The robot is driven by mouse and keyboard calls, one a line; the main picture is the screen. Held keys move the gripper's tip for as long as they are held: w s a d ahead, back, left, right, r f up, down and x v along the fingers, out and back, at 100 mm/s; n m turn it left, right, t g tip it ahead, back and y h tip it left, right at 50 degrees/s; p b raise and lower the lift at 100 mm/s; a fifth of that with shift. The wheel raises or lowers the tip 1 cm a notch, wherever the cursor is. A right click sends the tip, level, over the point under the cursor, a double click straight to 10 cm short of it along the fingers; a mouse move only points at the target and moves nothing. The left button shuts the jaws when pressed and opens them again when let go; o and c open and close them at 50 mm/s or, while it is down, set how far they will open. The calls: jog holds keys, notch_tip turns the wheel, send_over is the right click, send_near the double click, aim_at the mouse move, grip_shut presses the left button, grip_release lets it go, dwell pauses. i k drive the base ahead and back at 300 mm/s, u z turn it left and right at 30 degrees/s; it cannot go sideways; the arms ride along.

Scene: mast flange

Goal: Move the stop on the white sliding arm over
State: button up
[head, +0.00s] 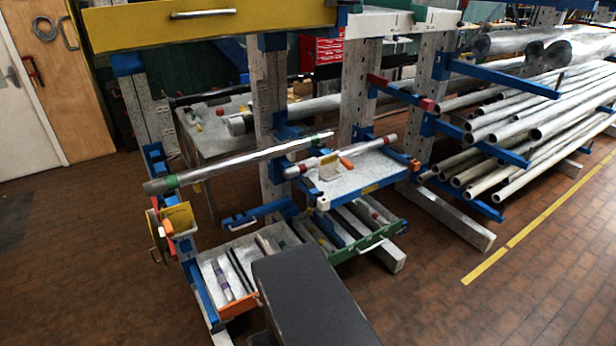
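A white horizontal arm (372,25) runs across the top of the rack, just right of the yellow drawer front. It has small dark marks on its face. My gripper is not in view.
A yellow drawer front (150,27) with a metal handle is at upper left. Below it are a long metal tube (240,162), a tray (360,180) and open drawers (225,275). Pipes (540,120) fill the right racks. Brick floor (450,310) is clear at lower right.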

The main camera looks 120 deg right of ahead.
aim_at(345, 163)
jog(key=i, duration=1.35)
jog(key=z, duration=3.6)
jog(key=i, duration=0.1)
jog(key=u, duration=0.8)
jog(key=k, duration=0.2)
jog(key=z, duration=1.9)
jog(key=i, duration=1.65)
jog(key=z, duration=0.05)
